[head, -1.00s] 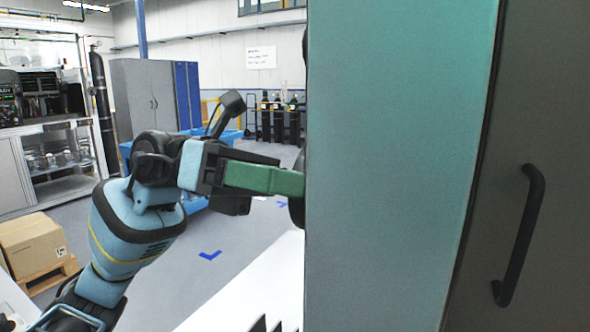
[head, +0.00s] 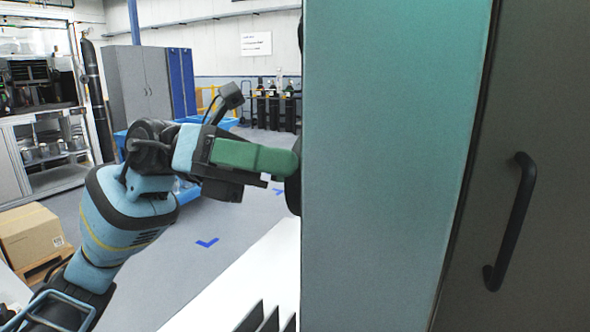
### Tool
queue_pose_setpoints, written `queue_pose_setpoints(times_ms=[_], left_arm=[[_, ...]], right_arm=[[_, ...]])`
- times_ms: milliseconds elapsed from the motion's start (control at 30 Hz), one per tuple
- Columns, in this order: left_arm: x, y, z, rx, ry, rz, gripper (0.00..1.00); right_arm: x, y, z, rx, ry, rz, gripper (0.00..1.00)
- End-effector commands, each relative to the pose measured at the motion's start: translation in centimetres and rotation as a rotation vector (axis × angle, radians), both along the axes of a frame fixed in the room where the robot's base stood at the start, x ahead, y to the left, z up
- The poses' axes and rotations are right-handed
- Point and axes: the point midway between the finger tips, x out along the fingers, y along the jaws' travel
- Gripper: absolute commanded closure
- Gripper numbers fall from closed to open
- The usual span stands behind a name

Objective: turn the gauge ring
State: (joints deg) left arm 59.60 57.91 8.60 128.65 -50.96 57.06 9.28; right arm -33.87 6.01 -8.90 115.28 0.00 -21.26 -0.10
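My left gripper (head: 292,163) reaches in from the left with green fingers. Its tips meet the left edge of a large teal panel in the picture. The fingers overlap from this side, so the gap between them cannot be seen. A dark rounded part (head: 293,192) shows just below the fingertips at the panel edge, mostly hidden behind the panel. I cannot tell whether it is the gauge ring or whether the fingers touch it. No gauge ring is clearly visible. My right gripper is not in view.
The teal panel (head: 385,170) blocks the middle of the view. A dark door with a black handle (head: 512,225) stands at right. A white surface (head: 225,285) with dark upright plates (head: 262,318) lies below the gripper. A cardboard box (head: 32,236) sits at left.

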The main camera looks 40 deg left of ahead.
Motion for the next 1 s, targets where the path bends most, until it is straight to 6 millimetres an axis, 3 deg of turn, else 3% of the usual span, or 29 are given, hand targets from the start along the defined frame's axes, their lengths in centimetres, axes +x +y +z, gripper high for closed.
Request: queue_pose_setpoints(times_ms=[500, 1000], left_arm=[[-1.3, 6.3, -0.3, 0.000, 0.004, 0.003, 0.05], [-1.8, 7.3, 0.0, 0.001, 0.001, 0.000, 0.05]], right_arm=[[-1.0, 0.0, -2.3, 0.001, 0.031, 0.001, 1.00], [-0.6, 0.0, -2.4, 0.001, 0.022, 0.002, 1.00]])
